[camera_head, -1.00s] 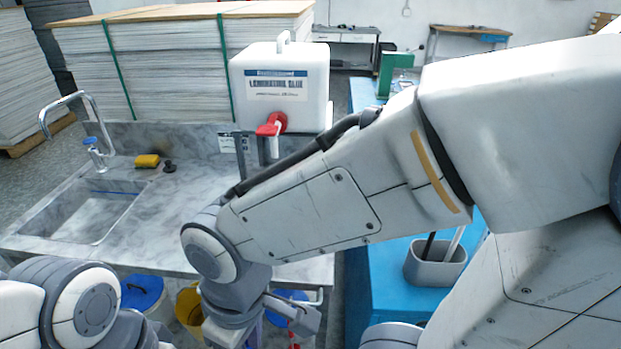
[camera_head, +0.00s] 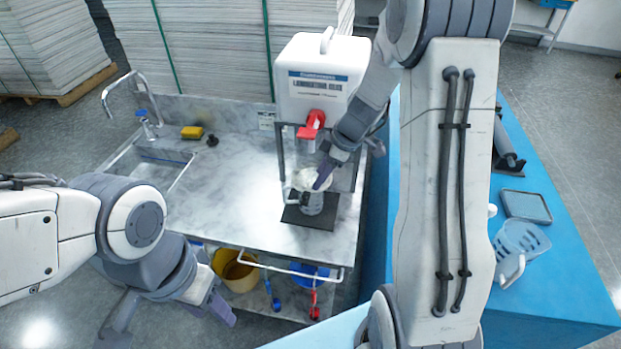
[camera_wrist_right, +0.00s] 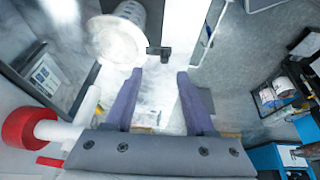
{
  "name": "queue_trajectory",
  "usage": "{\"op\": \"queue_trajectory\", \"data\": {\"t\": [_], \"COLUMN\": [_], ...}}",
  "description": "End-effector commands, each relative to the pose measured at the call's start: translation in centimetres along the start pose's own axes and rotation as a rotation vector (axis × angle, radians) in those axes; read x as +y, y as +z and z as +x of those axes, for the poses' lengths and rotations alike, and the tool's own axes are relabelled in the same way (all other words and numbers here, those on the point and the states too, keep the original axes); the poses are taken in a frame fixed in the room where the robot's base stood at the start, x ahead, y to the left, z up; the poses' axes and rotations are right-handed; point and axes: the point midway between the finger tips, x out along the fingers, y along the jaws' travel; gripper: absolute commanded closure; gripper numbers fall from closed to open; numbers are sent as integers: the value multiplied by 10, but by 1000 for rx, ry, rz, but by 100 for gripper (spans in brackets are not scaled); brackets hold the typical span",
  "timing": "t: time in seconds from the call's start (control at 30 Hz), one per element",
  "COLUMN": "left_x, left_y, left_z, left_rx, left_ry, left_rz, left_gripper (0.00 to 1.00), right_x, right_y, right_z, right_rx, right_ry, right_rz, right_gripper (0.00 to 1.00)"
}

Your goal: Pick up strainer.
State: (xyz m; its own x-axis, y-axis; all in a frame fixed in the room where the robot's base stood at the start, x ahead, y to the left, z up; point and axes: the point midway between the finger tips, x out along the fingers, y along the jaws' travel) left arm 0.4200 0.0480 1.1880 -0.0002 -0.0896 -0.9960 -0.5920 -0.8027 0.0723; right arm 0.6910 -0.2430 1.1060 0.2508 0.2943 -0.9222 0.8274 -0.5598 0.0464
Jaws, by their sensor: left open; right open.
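A white, round-topped vessel (camera_head: 312,180) with a side handle stands on a black mat (camera_head: 308,212) under the dispenser spout. In the right wrist view its pale round top (camera_wrist_right: 118,40) and grey patterned wall are at the upper left. I cannot tell whether its top is the strainer. A light-blue slotted piece with a handle (camera_head: 520,240), strainer-like, lies on the blue table. My right gripper (camera_head: 325,172) is at the vessel, partly covering it; its open, empty fingers also show in the wrist view (camera_wrist_right: 160,74). My left gripper (camera_head: 170,316) is open and empty, in front of the counter.
A white dispenser (camera_head: 318,82) with a red tap (camera_head: 311,124) stands on a dark frame above the vessel. The sink and a yellow sponge (camera_head: 192,132) are at left. Yellow and blue buckets are below. My right arm hides part of the blue table.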

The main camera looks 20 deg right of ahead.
Motion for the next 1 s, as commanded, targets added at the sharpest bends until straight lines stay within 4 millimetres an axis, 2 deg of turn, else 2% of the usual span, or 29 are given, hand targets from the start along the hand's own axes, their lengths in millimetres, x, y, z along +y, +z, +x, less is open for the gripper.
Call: {"op": "queue_trajectory", "data": {"t": [0.1,0.37,0.53,0.63,0.73,0.97,1.0], "left_x": [0,1,2,2,2,2,2], "left_y": [0,-1,-1,-1,-1,-1,-1], "left_z": [-4,-12,-23,-23,-24,-23,-23], "left_rx": [0,0,0,0,0,0,0], "left_ry": [0,0,0,0,0,0,0], "left_rz": [1,2,4,4,5,5,5], "left_gripper": [50,50,50,50,50,50,50], "right_x": [-2,-5,-10,-9,-9,-8,-8], "right_y": [-2,-4,-6,-5,-5,-5,-5], "right_z": [19,39,61,75,82,83,83], "right_rx": [-1,-2,-4,-2,-2,-2,-2], "right_ry": [-6,-7,-8,-6,-3,-1,-1], "right_rz": [-2,-3,-3,-3,-3,-3,-3], "right_gripper": [45,45,45,45,45,45,56]}}
